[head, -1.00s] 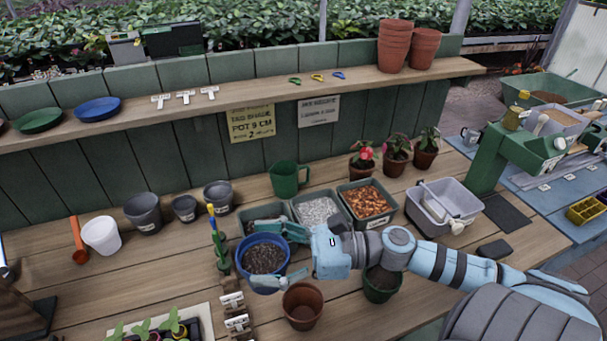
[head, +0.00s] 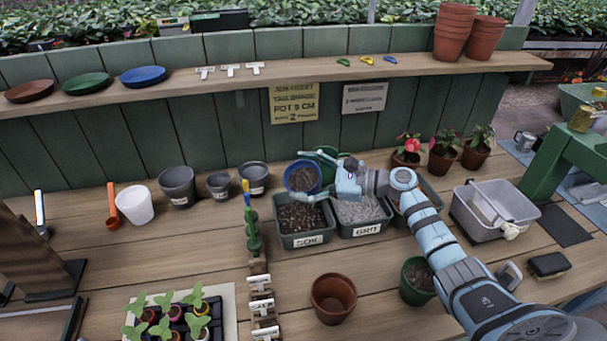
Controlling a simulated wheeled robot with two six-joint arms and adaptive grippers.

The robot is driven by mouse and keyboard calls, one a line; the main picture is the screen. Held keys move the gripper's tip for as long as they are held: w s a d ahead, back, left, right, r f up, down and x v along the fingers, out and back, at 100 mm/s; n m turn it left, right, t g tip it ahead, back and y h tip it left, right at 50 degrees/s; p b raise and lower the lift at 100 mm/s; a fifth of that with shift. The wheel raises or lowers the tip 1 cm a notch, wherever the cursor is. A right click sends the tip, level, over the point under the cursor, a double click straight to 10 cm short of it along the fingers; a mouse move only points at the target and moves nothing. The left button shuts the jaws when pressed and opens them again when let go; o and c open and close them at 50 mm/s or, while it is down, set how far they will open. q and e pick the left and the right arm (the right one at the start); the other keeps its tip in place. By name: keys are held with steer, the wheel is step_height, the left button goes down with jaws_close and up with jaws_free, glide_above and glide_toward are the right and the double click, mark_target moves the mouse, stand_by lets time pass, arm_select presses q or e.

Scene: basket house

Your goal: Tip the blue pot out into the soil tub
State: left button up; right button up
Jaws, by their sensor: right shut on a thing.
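The blue pot (head: 318,186) is tilted above the back of the soil tub, its open mouth with dark contents facing me. My right gripper (head: 318,178) is shut on the blue pot from its right side. The soil tub (head: 306,240) is a grey-green box labelled SOIL, with dark soil in it, just below and in front of the pot. Whether anything is falling from the pot cannot be told. My left gripper is not in view.
The grit tub (head: 366,230) stands right of the soil tub, under my right arm. A green jug (head: 328,155) is behind the pot. An empty terracotta pot (head: 333,298) and a green pot (head: 418,282) stand in front. A tool and label rack (head: 254,240) is left of the soil tub.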

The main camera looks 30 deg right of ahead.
mark_target(292, 185)
step_height(292, 185, down, 2)
steer(key=n+h+p, duration=0.1)
steer(key=n+h, duration=0.1)
steer(key=n, duration=0.2)
steer(key=shift+s+n, duration=0.1)
steer(key=shift+n, duration=0.3)
steer(key=f+n+h+b, duration=0.1)
steer(key=n, duration=0.1)
steer(key=shift+f+n, duration=0.3)
steer(key=shift+f, duration=0.1)
steer(key=n+t+h+b, duration=0.1)
steer(key=n+h+b, duration=0.1)
steer(key=n+b, duration=0.1)
steer(key=shift+n+b, duration=0.4)
steer(key=shift+b, duration=0.3)
steer(key=shift+h, duration=0.3)
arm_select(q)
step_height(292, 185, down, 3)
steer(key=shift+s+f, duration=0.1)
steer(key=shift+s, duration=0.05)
arm_select(e)
steer(key=shift+r+n, duration=0.25)
steer(key=shift+n, duration=0.05)
steer(key=shift+c, duration=0.2)
